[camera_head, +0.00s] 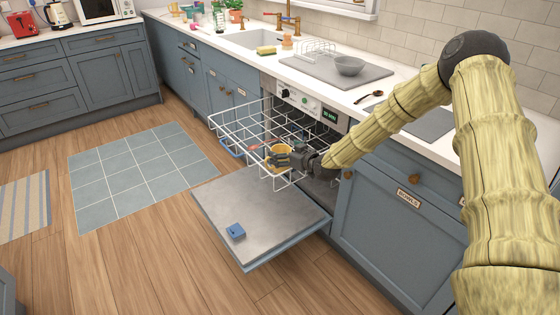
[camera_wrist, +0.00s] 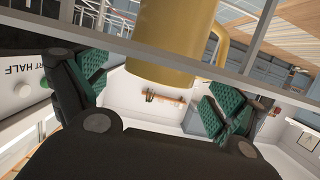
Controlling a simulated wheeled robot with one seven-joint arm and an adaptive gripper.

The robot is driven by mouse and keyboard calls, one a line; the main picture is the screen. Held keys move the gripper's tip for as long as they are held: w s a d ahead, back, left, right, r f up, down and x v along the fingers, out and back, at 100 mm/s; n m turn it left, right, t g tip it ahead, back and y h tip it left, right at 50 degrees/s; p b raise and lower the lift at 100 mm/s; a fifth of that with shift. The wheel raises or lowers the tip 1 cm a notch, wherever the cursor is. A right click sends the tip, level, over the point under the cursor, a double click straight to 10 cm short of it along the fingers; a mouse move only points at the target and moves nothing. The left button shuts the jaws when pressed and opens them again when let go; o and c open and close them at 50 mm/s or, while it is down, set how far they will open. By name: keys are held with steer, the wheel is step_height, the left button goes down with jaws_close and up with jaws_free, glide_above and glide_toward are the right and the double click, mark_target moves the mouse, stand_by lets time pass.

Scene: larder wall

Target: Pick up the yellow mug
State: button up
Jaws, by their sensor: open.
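The yellow mug (camera_head: 281,148) is in the pulled-out white wire rack (camera_head: 232,120) of the open dishwasher. My gripper (camera_head: 284,160) is right at the mug, on its near side, and partly hides it in the head view. In the wrist view the mug (camera_wrist: 172,40) fills the top middle, with its handle on the right. My gripper (camera_wrist: 155,78) is open there, with green finger pads to either side below the mug and nothing held between them. A rack wire crosses in front of the mug.
The dishwasher door (camera_head: 262,205) is folded down, with a small blue block (camera_head: 236,231) on it. A blue item (camera_head: 231,148) and other things sit in the rack. A grey bowl (camera_head: 349,66) and a spoon (camera_head: 369,97) are on the counter above.

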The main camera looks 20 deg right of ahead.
steer(key=shift+w+f, duration=0.1)
steer(key=shift+w, duration=0.15)
steer(key=shift+c, duration=0.5)
steer(key=c, duration=1.7)
